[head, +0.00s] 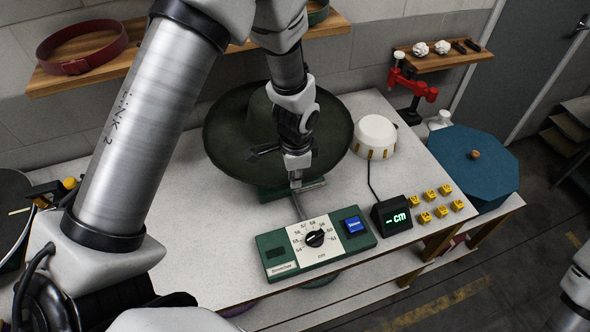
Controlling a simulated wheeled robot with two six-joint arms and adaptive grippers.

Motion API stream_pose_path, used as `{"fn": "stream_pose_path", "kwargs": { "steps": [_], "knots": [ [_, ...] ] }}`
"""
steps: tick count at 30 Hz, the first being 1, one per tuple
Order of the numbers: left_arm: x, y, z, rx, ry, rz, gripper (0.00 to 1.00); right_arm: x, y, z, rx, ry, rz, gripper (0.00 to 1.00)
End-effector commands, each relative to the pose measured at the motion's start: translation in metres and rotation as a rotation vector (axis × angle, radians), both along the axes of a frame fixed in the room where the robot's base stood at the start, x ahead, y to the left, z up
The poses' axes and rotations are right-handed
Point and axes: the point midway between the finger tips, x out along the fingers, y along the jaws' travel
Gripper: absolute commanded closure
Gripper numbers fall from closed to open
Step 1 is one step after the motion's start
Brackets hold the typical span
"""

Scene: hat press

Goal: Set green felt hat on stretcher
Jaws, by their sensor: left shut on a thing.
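My arm covers part of the crown. My right gripper is outside the view.
A green control box with a dial (314,239) stands in front of the hat, beside a small display (392,215) and several yellow blocks (443,190). A white round device (375,137) is right of the hat. A blue octagonal lidded box (458,165) is at the right.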

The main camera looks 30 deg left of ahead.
Motion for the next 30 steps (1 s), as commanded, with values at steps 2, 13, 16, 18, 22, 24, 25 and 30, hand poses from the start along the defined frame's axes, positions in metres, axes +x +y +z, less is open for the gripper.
{"fn": "stream_pose_path", "kwargs": {
  "steps": [2, 13, 16, 18, 22, 24, 25, 30],
  "knots": [
    [0.0, 0.0, -0.013, 0.0, -0.001, 0.0, 1.0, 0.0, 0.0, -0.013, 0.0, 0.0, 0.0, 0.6],
    [0.0, 0.0, -0.048, -0.001, -0.001, 0.001, 1.0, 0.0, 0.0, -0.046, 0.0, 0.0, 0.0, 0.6],
    [0.0, 0.0, -0.057, -0.001, -0.001, 0.001, 1.0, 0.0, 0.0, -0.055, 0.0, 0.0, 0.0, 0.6],
    [0.0, 0.0, -0.062, 0.0, 0.0, 0.001, 1.0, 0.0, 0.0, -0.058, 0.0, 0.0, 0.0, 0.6],
    [0.0, 0.0, -0.075, 0.0, 0.0, 0.001, 1.0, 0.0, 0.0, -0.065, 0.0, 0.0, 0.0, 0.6],
    [0.0, 0.0, -0.081, 0.0, 0.0, 0.001, 1.0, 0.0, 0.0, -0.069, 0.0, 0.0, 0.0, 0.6],
    [0.0, 0.0, -0.084, 0.0, 0.0, 0.001, 1.0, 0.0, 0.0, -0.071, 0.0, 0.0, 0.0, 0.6],
    [0.0, 0.0, -0.099, 0.0, 0.0, 0.0, 1.0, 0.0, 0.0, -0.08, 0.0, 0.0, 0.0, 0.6]
  ]
}}
